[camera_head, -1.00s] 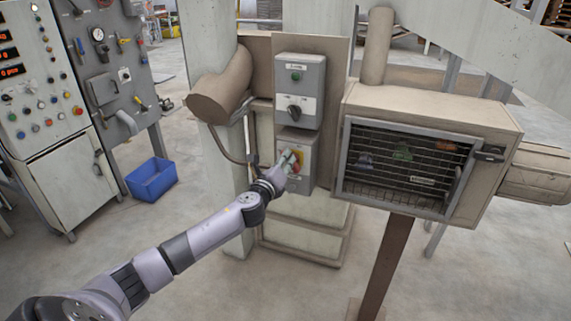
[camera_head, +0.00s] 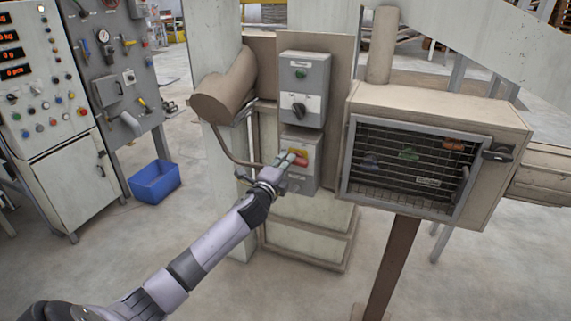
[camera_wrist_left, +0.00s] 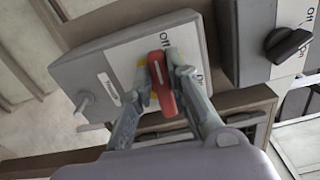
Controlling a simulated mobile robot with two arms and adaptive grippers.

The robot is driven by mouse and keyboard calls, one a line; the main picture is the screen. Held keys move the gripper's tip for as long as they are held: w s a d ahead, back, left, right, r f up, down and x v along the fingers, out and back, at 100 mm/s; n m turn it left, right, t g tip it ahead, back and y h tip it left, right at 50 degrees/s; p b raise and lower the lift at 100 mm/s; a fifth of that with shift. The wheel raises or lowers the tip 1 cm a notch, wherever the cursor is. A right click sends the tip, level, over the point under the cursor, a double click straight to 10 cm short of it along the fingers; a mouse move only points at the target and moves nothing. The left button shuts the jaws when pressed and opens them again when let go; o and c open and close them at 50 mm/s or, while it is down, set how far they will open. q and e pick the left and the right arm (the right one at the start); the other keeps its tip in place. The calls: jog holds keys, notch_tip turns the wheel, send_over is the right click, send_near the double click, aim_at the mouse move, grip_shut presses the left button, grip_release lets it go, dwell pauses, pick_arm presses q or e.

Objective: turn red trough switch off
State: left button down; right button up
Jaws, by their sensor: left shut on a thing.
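In the left wrist view the box face (camera_wrist_left: 130,62) has an "Off" label near one end of the handle and an "On" label to the right. My left gripper (camera_head: 288,160) is at the switch. In the left wrist view its two fingers (camera_wrist_left: 158,95) stand on either side of the red handle and are shut on it. In the head view the fingers hide part of the handle. My right gripper is not in view.
The grey box above (camera_head: 302,88) carries a green button and a black knob (camera_head: 299,110). A barred box (camera_head: 480,125) stands close on the right. A brown cylinder (camera_head: 226,88) juts out on the left. A blue bin (camera_head: 155,181) sits on the open floor.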

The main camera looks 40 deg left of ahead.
pick_arm(q)
jog(key=shift+f+n, duration=0.2)
jog(key=shift+n, duration=0.4)
jog(key=c, duration=1.5)
grip_release()
jog(key=v, duration=1.2)
jog(key=shift+r, duration=0.1)
